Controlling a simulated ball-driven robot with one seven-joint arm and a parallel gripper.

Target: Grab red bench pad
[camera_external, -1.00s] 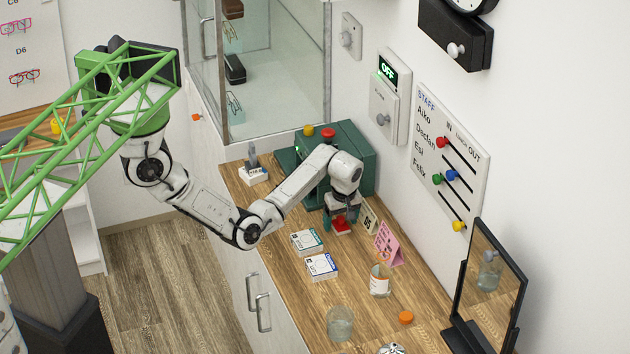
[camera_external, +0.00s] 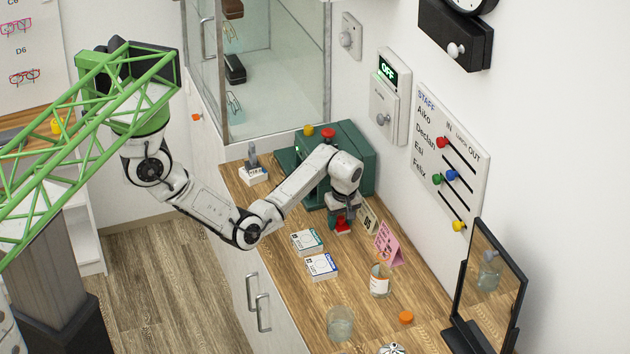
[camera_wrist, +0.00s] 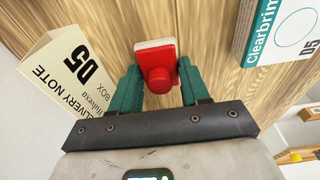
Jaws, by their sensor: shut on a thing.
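The red bench pad (camera_external: 343,231) is a small red block with a round red knob and a pale plate, at the wooden counter beside the green machine. In the wrist view the pad (camera_wrist: 157,54) shows between the two teal fingers. My gripper (camera_external: 341,217) is shut on it, pointing down, with a finger on each side in the wrist view (camera_wrist: 158,72). I cannot tell any gap between the pad and the counter.
A D5 delivery note (camera_external: 368,218) stands close beside my gripper. A labelled jar (camera_external: 380,281), a glass (camera_external: 340,323) and a mirror (camera_external: 490,285) stand farther forward. The green machine (camera_external: 355,150) is behind.

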